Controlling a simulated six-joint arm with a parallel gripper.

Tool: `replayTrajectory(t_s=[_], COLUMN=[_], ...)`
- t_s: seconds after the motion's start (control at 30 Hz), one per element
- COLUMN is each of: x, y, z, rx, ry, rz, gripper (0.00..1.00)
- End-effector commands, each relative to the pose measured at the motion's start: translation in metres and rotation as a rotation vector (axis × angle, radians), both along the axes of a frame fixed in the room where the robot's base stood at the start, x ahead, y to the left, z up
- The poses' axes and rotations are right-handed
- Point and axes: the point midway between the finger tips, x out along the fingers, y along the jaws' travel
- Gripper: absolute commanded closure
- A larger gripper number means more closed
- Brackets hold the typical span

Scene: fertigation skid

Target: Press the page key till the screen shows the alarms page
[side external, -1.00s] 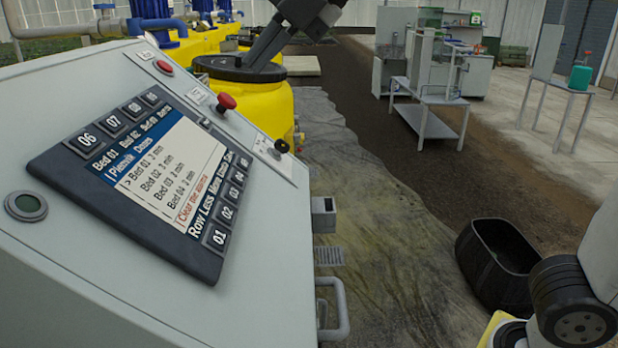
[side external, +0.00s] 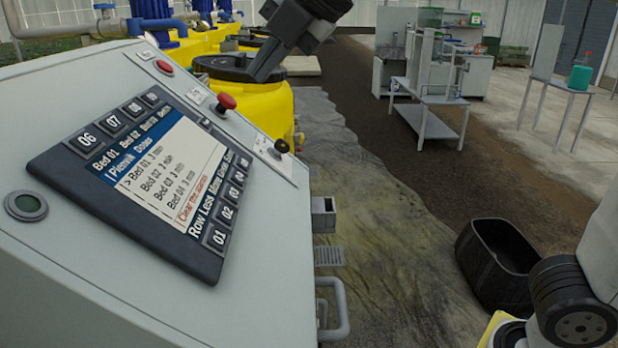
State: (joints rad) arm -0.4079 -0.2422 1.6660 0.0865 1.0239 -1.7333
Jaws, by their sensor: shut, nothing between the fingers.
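The operator panel (side external: 140,180) is a dark unit set in the sloped grey cabinet face. Its lit screen (side external: 165,170) has a blue header that seems to include "Doses", a list of bed lines with minutes, a marker at Bed 01, and a red "Clear the alarms" line. Keys such as 06 (side external: 86,139) and 01 (side external: 216,238) are numbered along two sides. The labels beside them are slanted and partly unreadable; I cannot tell which is the page key. My gripper (side external: 262,76) is shut and empty, pointing down beyond the panel, touching no key.
Red buttons (side external: 227,102) and a black knob (side external: 281,146) stick out from the cabinet face. A yellow tank (side external: 262,105) stands behind. A grey handle (side external: 340,310) juts from the cabinet's side. A black tub (side external: 495,265) stands on the floor at right.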

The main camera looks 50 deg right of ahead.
Motion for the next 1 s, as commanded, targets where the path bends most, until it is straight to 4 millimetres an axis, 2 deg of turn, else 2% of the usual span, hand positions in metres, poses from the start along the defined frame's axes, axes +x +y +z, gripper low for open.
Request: replayTrajectory(t_s=[0.47,1.0], x=[0.035,0.067], y=[-0.03,-0.044], z=[-0.015,-0.011], rx=[-0.012,0.093], ry=[-0.088,-0.301], rz=[-0.393,-0.68], gripper=[1.0,1.0])
